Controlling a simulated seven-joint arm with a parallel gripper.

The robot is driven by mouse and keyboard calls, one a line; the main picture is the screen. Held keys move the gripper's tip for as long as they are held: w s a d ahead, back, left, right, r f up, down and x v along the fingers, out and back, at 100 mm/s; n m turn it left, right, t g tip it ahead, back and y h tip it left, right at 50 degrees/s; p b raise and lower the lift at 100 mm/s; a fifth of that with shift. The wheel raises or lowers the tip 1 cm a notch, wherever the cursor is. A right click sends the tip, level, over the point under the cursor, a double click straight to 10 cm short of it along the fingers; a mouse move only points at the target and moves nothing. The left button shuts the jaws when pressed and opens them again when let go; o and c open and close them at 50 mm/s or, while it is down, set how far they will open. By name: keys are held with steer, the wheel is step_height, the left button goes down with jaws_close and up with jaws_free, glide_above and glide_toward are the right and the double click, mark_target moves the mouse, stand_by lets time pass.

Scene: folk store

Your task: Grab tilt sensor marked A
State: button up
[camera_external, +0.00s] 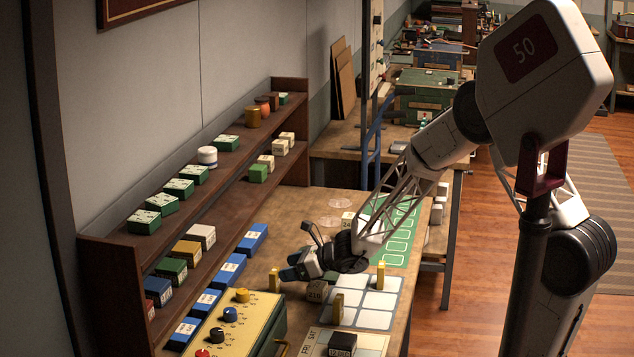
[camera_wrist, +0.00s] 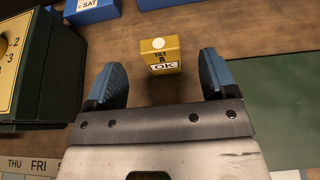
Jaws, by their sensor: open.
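The tilt sensor marked A (camera_wrist: 160,54) is a small yellow block with a white round spot on top and the words TILT, A and OK on its front. It stands upright on the wooden bench. In the wrist view it sits just ahead of and between the two blue fingers of my gripper (camera_wrist: 163,72), with clear gaps on both sides. My gripper is open and empty. In the external view my gripper (camera_external: 298,252) is low over the bench, beside a small yellow block (camera_external: 274,280) that appears to be this sensor.
Two similar yellow blocks (camera_external: 381,274) (camera_external: 337,308) stand at a white grid mat (camera_external: 377,300). A yellow-topped knob panel (camera_external: 262,316) stands at the front; a yellow-and-green box (camera_wrist: 45,70) is at left in the wrist view. Blue bins (camera_external: 228,270) line the shelf. A green mat (camera_wrist: 285,110) lies right.

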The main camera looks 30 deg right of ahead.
mark_target(274, 270)
steer(key=shift+a+f, duration=0.1)
steer(key=shift+x, duration=2.45)
steer(key=c, duration=1)
steer(key=shift+r, duration=5.05)
